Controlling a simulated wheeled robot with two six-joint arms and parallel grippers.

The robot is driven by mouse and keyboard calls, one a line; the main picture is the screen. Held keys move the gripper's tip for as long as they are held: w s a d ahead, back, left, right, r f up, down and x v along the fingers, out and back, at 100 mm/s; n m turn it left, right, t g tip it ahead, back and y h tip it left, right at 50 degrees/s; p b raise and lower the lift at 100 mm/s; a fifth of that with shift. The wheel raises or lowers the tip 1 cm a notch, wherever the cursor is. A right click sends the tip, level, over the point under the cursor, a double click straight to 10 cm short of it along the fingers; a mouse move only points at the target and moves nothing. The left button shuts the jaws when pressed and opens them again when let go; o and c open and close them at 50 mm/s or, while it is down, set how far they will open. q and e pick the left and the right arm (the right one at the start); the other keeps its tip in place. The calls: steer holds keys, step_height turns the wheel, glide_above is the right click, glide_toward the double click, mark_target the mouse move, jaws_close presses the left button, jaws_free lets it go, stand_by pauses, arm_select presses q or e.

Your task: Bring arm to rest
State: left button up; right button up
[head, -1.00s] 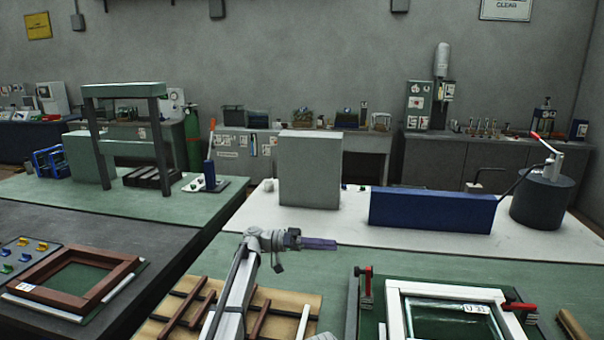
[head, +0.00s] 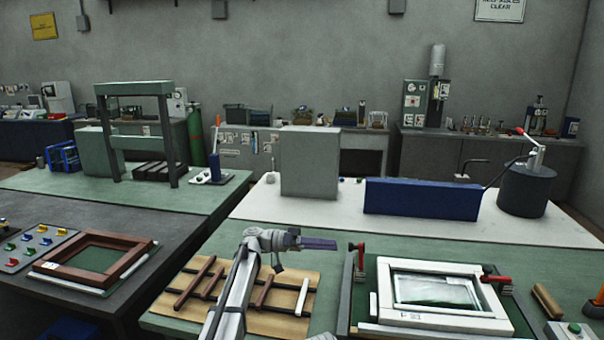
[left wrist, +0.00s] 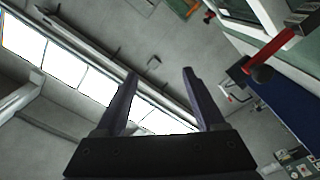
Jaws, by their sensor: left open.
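My left arm comes up from the bottom of the head view, and its gripper (head: 318,244) points right, raised above the green table. In the left wrist view the two dark fingers of my left gripper (left wrist: 160,85) stand apart with nothing between them. The gripper touches nothing that I can see. My right gripper is not in view.
A wooden board (head: 290,263) with brown and white strips lies under the arm. A white frame (head: 440,265) in a clamping fixture with red-handled clamps lies to its right. A brown frame (head: 58,277) lies at left. A blue block (head: 420,200) stands behind.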

arm_select(q)
steer(key=s+a+f+n+t+y, duration=0.1)
steer(key=s+a+f+n+y, duration=0.25)
steer(key=s+f, duration=0.45)
steer(key=s+a+f+n+t+y, duration=0.25)
steer(key=s+a+f+y, duration=0.2)
steer(key=s+f, duration=0.35)
steer(key=s+a+f+n+y, duration=0.3)
steer(key=s+a+f+y, duration=0.15)
steer(key=s+a, duration=0.3)
steer(key=s+a+f+n+y, duration=0.2)
steer(key=s+a+f+y, duration=0.1)
steer(key=s+a+y, duration=0.4)
steer(key=s+d+f+m+b, duration=0.1)
steer(key=s+d+m+b, duration=0.1)
steer(key=s+d, duration=0.3)
steer(key=d+m, duration=0.1)
steer(key=d, duration=0.3)
steer(key=shift+d+f+m, duration=0.2)
steer(key=shift+m, duration=0.1)
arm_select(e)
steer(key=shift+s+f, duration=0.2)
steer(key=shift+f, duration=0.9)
